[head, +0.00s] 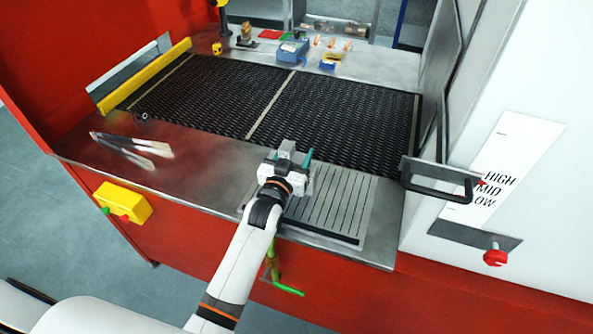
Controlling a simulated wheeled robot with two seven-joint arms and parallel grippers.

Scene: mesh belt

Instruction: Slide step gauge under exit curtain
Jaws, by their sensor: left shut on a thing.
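My left gripper (289,161) is over the front of the steel bench, at the near edge of the black mesh belt (340,118). It is shut on a small grey blocky piece (287,147), which looks like the step gauge. The gripper hides most of it, so its steps and any contact with the belt cannot be made out. I cannot clearly identify an exit curtain; a grey upright panel (452,65) stands at the belt's right end beside the white housing. My right gripper is not in view.
A slotted grey plate (335,208) lies under my left wrist. Metal tongs (135,146) lie at left. A yellow bar (150,75) edges the belt's left end. A black handle (437,180) juts out at right. Small items, including a blue box (291,52), sit behind the belt.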

